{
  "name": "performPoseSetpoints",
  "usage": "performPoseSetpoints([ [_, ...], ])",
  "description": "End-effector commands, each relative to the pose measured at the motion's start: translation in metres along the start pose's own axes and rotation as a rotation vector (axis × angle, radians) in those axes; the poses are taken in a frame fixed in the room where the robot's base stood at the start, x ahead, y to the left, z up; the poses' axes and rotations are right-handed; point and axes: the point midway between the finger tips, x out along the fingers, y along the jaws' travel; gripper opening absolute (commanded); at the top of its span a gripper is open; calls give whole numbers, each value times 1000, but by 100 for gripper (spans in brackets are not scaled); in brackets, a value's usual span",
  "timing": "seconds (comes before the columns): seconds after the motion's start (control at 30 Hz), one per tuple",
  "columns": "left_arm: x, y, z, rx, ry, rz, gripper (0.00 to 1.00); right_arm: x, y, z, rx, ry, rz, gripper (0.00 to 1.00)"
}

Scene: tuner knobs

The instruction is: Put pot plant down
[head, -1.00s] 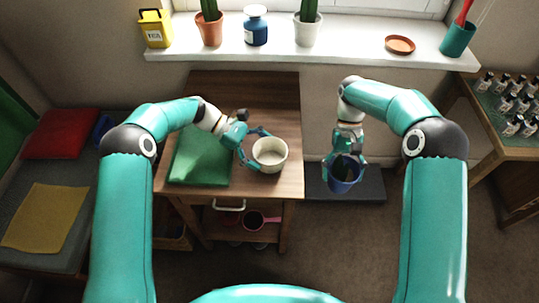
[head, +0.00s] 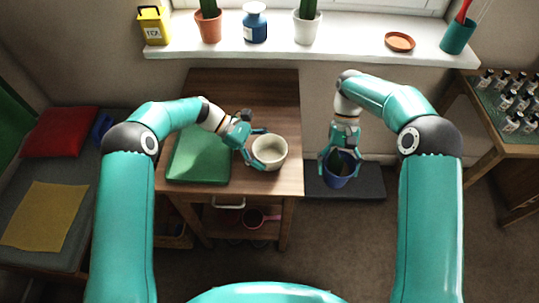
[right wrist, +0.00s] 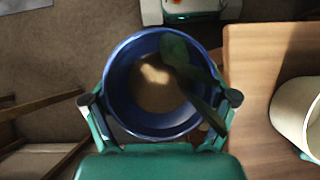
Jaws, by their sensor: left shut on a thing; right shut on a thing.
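A blue pot (head: 339,177) with a dark green plant in it is between the fingers of my right gripper (head: 340,165), which is shut on it. It hangs to the right of the wooden table. In the right wrist view the blue pot (right wrist: 127,60) has brown soil inside, a dark leaf (right wrist: 190,70) along its right side, and a finger on either side. My left gripper (head: 254,147) is shut on a cream pot (head: 270,166) at the right part of the table; its fingers are at the pot's left and back. The cream pot also shows partly in the right wrist view (right wrist: 292,112).
The wooden table (head: 245,90) has a green block (head: 200,157) at left and bare room at the back. The windowsill (head: 350,42) holds potted cacti, a blue jar (head: 255,24) and an orange saucer (head: 400,42). A dark mat (head: 365,184) lies below the blue pot.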

Motion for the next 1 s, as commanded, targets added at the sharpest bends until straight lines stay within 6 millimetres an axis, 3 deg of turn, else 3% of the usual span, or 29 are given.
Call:
performPoseSetpoints([
  [0.23,0,0,0,0,0,0,74,-49,-64,-1,251,5,-174,29],
  [0.5,0,0,0,-1,0,1,74,-113,-145,23,637,5,-434,29],
  [0.63,0,0,-1,-1,0,1,74,-135,-172,35,763,4,-518,29],
  [0.8,-1,0,-1,-1,0,1,74,-144,-188,40,850,1,-569,29],
  [1.0,-1,0,-1,-1,0,1,74,-119,-191,24,867,-1,-576,29],
])
